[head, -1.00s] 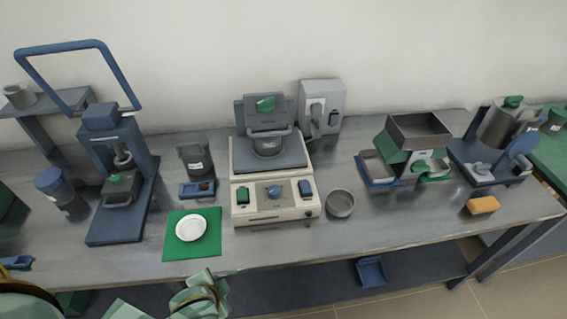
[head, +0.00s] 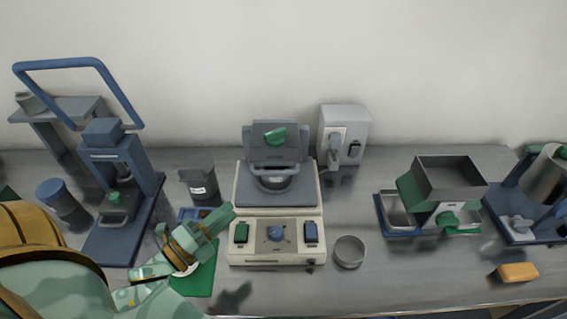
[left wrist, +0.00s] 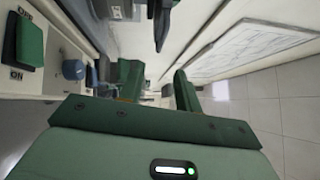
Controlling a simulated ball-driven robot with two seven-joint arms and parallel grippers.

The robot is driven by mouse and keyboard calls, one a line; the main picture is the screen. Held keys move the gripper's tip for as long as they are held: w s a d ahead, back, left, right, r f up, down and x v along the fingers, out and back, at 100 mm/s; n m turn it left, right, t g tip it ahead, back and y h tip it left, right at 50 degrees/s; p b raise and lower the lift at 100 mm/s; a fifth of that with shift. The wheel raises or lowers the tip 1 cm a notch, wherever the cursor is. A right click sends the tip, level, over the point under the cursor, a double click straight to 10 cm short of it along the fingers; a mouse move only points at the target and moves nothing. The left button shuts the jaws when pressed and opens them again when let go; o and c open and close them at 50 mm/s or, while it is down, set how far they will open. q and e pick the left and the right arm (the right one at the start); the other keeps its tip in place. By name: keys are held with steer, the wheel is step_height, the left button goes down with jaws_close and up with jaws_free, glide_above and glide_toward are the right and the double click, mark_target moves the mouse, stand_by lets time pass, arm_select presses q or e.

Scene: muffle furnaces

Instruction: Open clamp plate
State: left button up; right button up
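My left gripper (head: 223,218) reaches in from the lower left, just left of the machine's green switch (head: 241,233), in front of and below the plate. In the left wrist view, its two green fingers (left wrist: 158,85) are apart with nothing between them. The green switch (left wrist: 29,46) and blue knob (left wrist: 73,69) show at the left there. My right gripper is out of view.
A blue press (head: 120,190) with a tall handle stands left. A dark jar (head: 198,180) is behind my gripper. My arm partly covers a green mat (head: 201,282). A grey bowl (head: 349,252) stands right of the machine. A hopper device (head: 447,185) is farther right.

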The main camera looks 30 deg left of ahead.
mark_target(275, 172)
arm_select(q)
steer(key=x, duration=0.5)
steer(key=p+x, duration=0.1)
steer(key=x, duration=1)
steer(key=shift+r, duration=0.25)
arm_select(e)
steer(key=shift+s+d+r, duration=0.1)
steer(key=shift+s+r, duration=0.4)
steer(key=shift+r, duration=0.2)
